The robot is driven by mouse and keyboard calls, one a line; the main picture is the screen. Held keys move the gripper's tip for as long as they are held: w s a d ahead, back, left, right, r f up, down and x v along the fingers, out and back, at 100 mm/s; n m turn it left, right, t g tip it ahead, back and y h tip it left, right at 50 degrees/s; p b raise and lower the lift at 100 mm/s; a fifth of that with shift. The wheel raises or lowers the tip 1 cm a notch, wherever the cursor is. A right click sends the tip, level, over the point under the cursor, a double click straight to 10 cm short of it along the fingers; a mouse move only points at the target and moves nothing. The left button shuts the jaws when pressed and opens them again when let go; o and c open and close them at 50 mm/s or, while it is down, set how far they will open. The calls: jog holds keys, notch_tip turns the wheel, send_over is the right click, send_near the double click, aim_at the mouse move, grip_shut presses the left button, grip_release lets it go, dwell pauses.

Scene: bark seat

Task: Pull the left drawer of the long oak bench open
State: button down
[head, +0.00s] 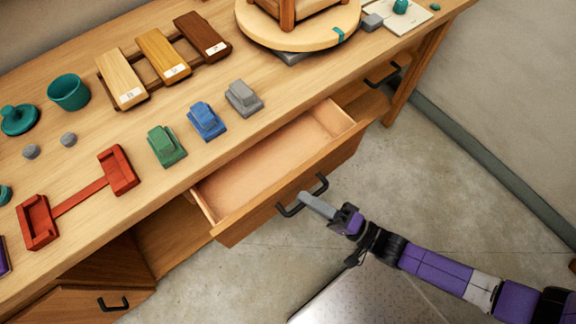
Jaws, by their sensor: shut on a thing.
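The long oak bench (225,165) runs diagonally across the head view. One drawer (262,168) under its top is pulled partly out, and its visible inside is empty. A dark bar handle (320,184) is on this drawer's front. My gripper (305,198) is shut on this handle, with its grey fingers reaching it from the lower right. The fingers hide the middle of the handle. To the right along the bench is another dark handle (382,75), on a front that looks closed.
A lower front with a dark handle (114,303) is at bottom left. Green, blue and grey blocks (207,121), a red holder (80,196), a teal cup (69,92) and a round turntable (297,36) stand on the top. The grey floor (480,190) looks mostly clear.

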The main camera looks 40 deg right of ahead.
jog(key=s, duration=1.1)
jog(key=c, duration=1.5)
grip_release()
jog(key=shift+o, duration=0.2)
jog(key=b+v, duration=0.2)
jog(key=v, duration=0.5)
jog(key=shift+s+d, duration=0.2)
jog(key=shift+s, duration=0.15)
